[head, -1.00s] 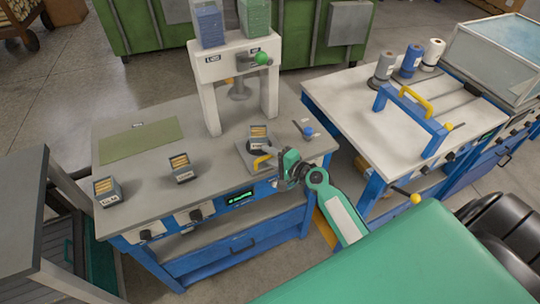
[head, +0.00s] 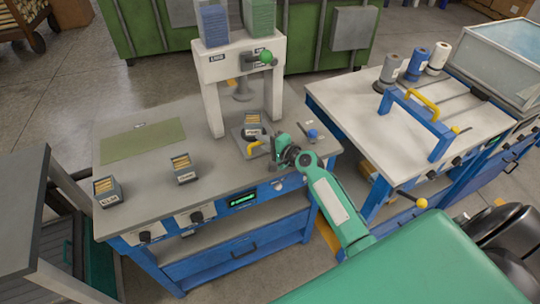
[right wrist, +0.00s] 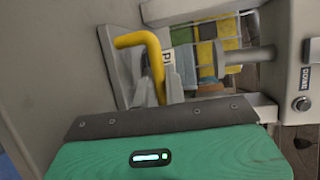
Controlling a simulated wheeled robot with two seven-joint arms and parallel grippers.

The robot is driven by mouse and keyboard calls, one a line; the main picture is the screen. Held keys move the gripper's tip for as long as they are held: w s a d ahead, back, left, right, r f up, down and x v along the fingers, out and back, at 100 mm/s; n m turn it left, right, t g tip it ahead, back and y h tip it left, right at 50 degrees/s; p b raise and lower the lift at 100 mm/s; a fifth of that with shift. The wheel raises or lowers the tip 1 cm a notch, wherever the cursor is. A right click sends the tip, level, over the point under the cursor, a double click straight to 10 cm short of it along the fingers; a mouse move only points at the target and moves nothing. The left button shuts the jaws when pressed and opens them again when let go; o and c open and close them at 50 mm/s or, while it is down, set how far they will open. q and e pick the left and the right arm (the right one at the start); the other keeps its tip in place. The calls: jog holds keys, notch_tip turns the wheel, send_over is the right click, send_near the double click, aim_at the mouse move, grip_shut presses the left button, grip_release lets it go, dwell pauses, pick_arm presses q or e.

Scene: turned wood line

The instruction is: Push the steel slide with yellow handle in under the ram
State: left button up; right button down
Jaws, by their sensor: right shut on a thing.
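The steel slide (head: 239,132) lies flat on the grey bench, just in front of the press. Its far end is close to the space below the ram (head: 242,95). A small grey box with yellow pieces (head: 253,123) sits on the slide. The yellow handle (head: 253,148) stands at the slide's near edge; it also shows in the right wrist view (right wrist: 138,38). My right gripper (head: 274,146) is shut on the yellow handle; its fingertips are partly hidden. My left gripper is not in view.
Two similar boxes, one in the middle (head: 183,168) and one at the left (head: 107,190), stand on the bench. A green mat (head: 143,139) lies at the back left. A blue-topped item (head: 312,134) is right of the slide. White press posts (head: 213,105) flank the ram.

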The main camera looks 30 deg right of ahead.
aim_at(260, 131)
jog(key=w+b, duration=0.2)
jog(key=w, duration=0.5)
jog(key=shift+d+f+b, duration=0.1)
jog(key=shift+b, duration=0.3)
jog(key=shift+w, duration=0.45)
jog(key=shift+r, duration=0.2)
jog(key=c, duration=1.7)
grip_release()
jog(key=shift+o, duration=1.2)
jog(key=shift+w+f, duration=0.15)
jog(key=shift+w, duration=0.05)
jog(key=b+v, duration=0.1)
jog(key=v, duration=1.2)
jog(key=shift+s+d+b, duration=0.15)
jog(key=shift+s+b, duration=0.15)
jog(key=shift+s, duration=0.05)
